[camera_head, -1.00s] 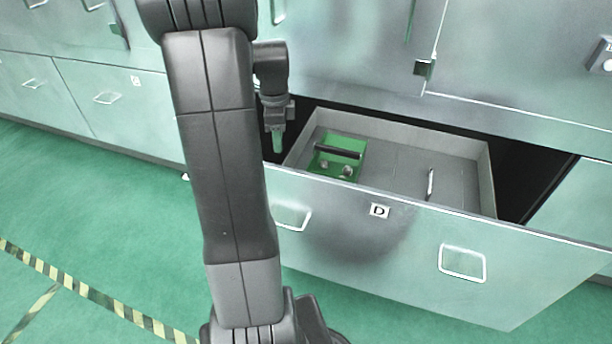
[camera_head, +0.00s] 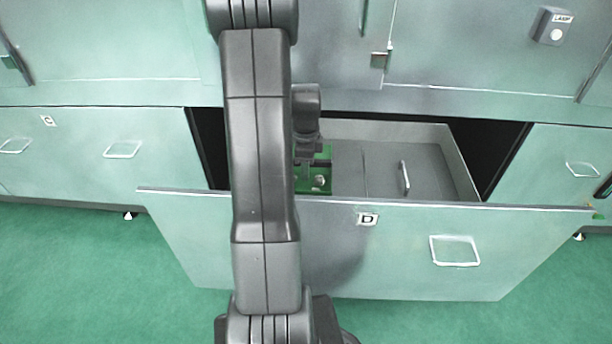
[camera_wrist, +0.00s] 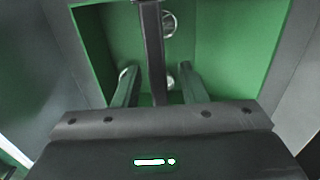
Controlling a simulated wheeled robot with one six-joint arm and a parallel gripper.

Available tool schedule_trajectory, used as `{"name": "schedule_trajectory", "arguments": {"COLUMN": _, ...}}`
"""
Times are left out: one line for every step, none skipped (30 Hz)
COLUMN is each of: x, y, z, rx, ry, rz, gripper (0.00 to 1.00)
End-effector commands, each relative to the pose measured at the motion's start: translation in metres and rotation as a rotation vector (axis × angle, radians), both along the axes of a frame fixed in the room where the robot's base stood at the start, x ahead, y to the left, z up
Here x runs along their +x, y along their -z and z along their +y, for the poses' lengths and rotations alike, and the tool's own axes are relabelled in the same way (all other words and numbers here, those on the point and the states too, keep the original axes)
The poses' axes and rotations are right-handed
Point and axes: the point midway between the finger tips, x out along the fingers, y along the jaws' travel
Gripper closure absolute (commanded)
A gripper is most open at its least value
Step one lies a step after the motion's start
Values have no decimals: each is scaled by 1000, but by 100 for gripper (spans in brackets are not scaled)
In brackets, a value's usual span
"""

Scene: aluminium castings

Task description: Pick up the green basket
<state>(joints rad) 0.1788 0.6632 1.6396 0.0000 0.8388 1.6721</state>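The green basket (camera_head: 324,184) sits in the left part of the open drawer marked D, partly hidden behind my arm and gripper. In the wrist view the green basket (camera_wrist: 225,58) lies beneath my gripper, with round metal pieces inside. Its dark handle (camera_wrist: 151,40) runs up the middle of that view. My gripper (camera_wrist: 158,70) is open, with one green finger on each side of the handle and gaps to both. In the head view my gripper (camera_head: 308,150) is over the basket; its fingertips are hard to make out there.
The open drawer (camera_head: 400,245) has a grey tray inside with a lid and an upright handle (camera_head: 404,176) right of the basket. Closed cabinet doors (camera_head: 480,50) stand above and behind. The green floor (camera_head: 90,270) in front is clear.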

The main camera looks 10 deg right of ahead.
Motion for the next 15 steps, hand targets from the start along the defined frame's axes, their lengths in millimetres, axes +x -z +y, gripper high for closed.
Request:
{"name": "schedule_trajectory", "arguments": {"x": 0, "y": 0, "z": 0, "rx": 0, "ry": 0, "rz": 0, "gripper": 62}}
{"name": "schedule_trajectory", "arguments": {"x": 0, "y": 0, "z": 0, "rx": 0, "ry": 0, "rz": 0, "gripper": 62}}
{"name": "schedule_trajectory", "arguments": {"x": 0, "y": 0, "z": 0, "rx": 0, "ry": 0, "rz": 0, "gripper": 62}}
{"name": "schedule_trajectory", "arguments": {"x": 0, "y": 0, "z": 0, "rx": 0, "ry": 0, "rz": 0, "gripper": 62}}
{"name": "schedule_trajectory", "arguments": {"x": 0, "y": 0, "z": 0, "rx": 0, "ry": 0, "rz": 0, "gripper": 62}}
{"name": "schedule_trajectory", "arguments": {"x": 0, "y": 0, "z": 0, "rx": 0, "ry": 0, "rz": 0, "gripper": 64}}
{"name": "schedule_trajectory", "arguments": {"x": 0, "y": 0, "z": 0, "rx": 0, "ry": 0, "rz": 0, "gripper": 70}}
{"name": "schedule_trajectory", "arguments": {"x": 0, "y": 0, "z": 0, "rx": 0, "ry": 0, "rz": 0, "gripper": 76}}
{"name": "schedule_trajectory", "arguments": {"x": 0, "y": 0, "z": 0, "rx": 0, "ry": 0, "rz": 0, "gripper": 83}}
{"name": "schedule_trajectory", "arguments": {"x": 0, "y": 0, "z": 0, "rx": 0, "ry": 0, "rz": 0, "gripper": 89}}
{"name": "schedule_trajectory", "arguments": {"x": 0, "y": 0, "z": 0, "rx": 0, "ry": 0, "rz": 0, "gripper": 95}}
{"name": "schedule_trajectory", "arguments": {"x": 0, "y": 0, "z": 0, "rx": 0, "ry": 0, "rz": 0, "gripper": 100}}
{"name": "schedule_trajectory", "arguments": {"x": 0, "y": 0, "z": 0, "rx": 0, "ry": 0, "rz": 0, "gripper": 100}}
{"name": "schedule_trajectory", "arguments": {"x": 0, "y": 0, "z": 0, "rx": 0, "ry": 0, "rz": 0, "gripper": 100}}
{"name": "schedule_trajectory", "arguments": {"x": 0, "y": 0, "z": 0, "rx": 0, "ry": 0, "rz": 0, "gripper": 100}}
